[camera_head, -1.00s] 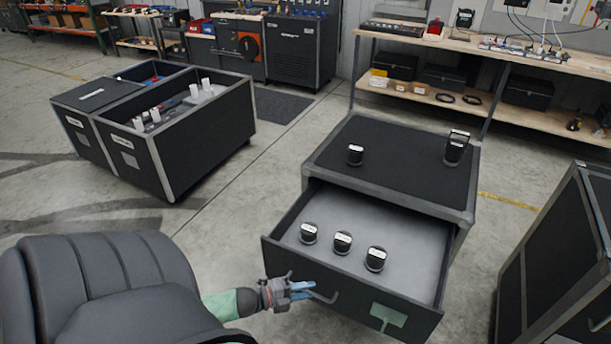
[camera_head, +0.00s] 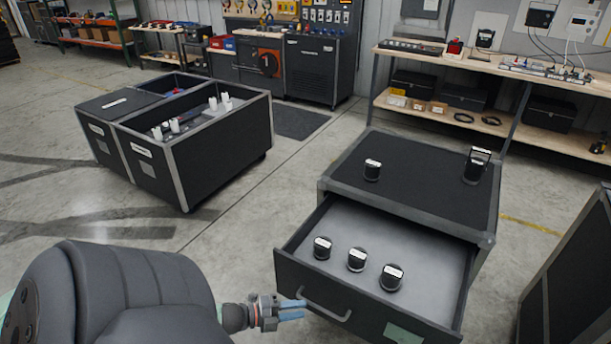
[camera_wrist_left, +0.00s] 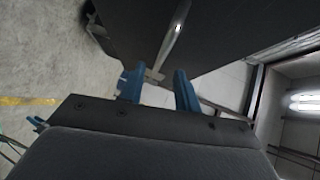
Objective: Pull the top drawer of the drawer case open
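The drawer case (camera_head: 420,200) is a dark, grey-edged box on the right. Its top drawer (camera_head: 435,262) stands well open, showing a pale floor and three small black items with white labels. A bar handle (camera_head: 326,306) is on the drawer front; it also shows in the left wrist view (camera_wrist_left: 171,42). My left gripper (camera_head: 298,309) is at the handle's left end, just in front of the drawer front. In the left wrist view its blue fingers (camera_wrist_left: 157,85) are apart, with the handle's end near their tips; contact is unclear. My right gripper is out of view.
A black labelled item (camera_head: 372,170) and a taller one (camera_head: 477,166) stand on the case top. Dark totes (camera_head: 195,160) stand at the left, another dark case (camera_head: 570,275) at the right edge. A workbench (camera_head: 490,65) is behind. Floor between totes and case is clear.

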